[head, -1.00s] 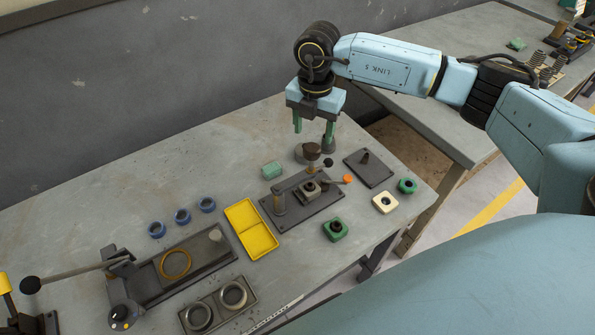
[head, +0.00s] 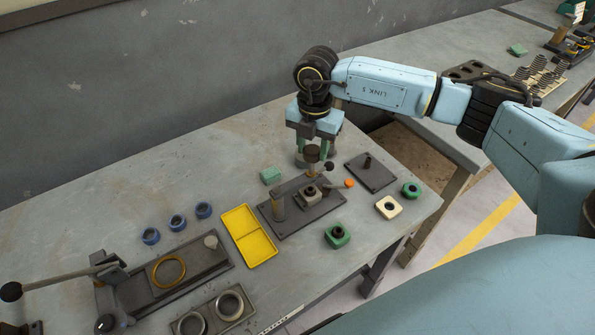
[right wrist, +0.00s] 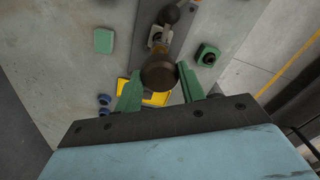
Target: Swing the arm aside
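The press fixture is a dark base plate (head: 322,213) on the bench, with an upright post (head: 278,205) at its left. A thin arm (head: 296,188) runs over the plate from the post, and a small orange knob (head: 349,183) shows at the right. A grey block (head: 310,195) sits on the plate. A brown cylindrical head (head: 312,154) stands behind it; it also shows in the right wrist view (right wrist: 158,72). My right gripper (head: 316,160) is open, pointing down, its green fingers (right wrist: 160,90) on either side of the brown head. Contact cannot be told. My left gripper is not in view.
A yellow tray (head: 249,237) lies left of the plate, with several blue rings (head: 177,222) beyond it. A green block (head: 271,175), a second dark plate (head: 370,173), a cream part (head: 388,207) and green parts (head: 337,236) lie around it. A lever device (head: 160,275) is at left.

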